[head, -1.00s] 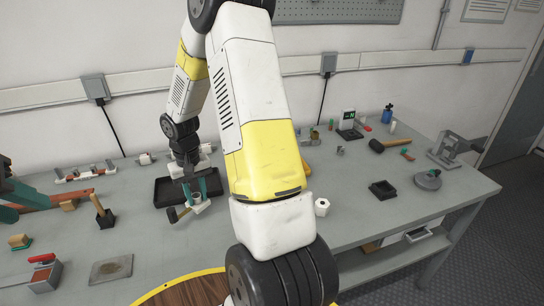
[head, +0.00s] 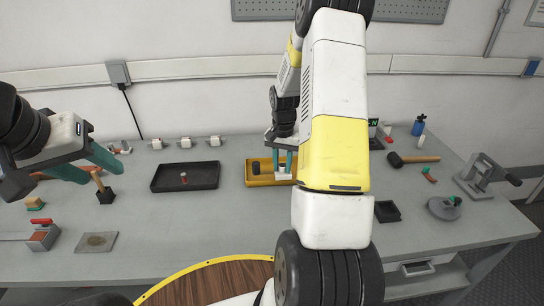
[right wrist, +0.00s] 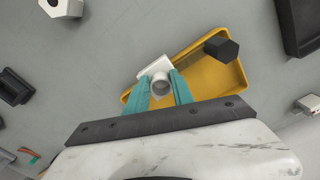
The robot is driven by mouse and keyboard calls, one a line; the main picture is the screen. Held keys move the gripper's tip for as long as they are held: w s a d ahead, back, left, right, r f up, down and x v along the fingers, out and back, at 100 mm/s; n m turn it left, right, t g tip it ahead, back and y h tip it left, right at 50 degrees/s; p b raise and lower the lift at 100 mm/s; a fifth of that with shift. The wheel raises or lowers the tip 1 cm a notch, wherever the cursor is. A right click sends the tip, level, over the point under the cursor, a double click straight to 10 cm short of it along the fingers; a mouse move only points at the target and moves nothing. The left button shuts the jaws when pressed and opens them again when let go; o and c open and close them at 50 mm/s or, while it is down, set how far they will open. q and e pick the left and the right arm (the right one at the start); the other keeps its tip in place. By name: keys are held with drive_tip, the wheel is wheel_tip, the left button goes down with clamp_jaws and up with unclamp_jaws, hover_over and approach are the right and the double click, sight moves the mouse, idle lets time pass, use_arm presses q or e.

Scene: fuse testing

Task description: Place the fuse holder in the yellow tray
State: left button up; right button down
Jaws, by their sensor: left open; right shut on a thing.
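My right gripper (head: 284,170) is shut on a white fuse holder (head: 284,177) with a round, ring-like part. In the head view it is at the right part of the yellow tray (head: 262,183). In the right wrist view the holder (right wrist: 153,68) sits between the teal fingers (right wrist: 161,92), over the left end of the yellow tray (right wrist: 213,82). I cannot tell whether it touches the tray. A dark block (right wrist: 221,48) lies in the tray's other end. My left gripper (head: 105,165) is open and empty at the left, above the table.
A black tray (head: 165,186) holding a small red-and-white thing stands left of the yellow one. Several white parts (head: 184,142) line the back. A wooden-handled tool (head: 103,190) stands at the left. My right arm hides part of the table.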

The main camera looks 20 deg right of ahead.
drive_tip(key=w+d, duration=0.1)
drive_tip(key=d, duration=0.1)
drive_tip(key=w+d, duration=0.1)
drive_tip(key=shift+w+d+f, duration=0.25)
drive_tip(key=shift+w, duration=0.05)
drive_tip(key=shift+f, duration=1.7)
drive_tip(key=c, duration=1.1)
unclamp_jaws()
drive_tip(key=shift+f, duration=0.1)
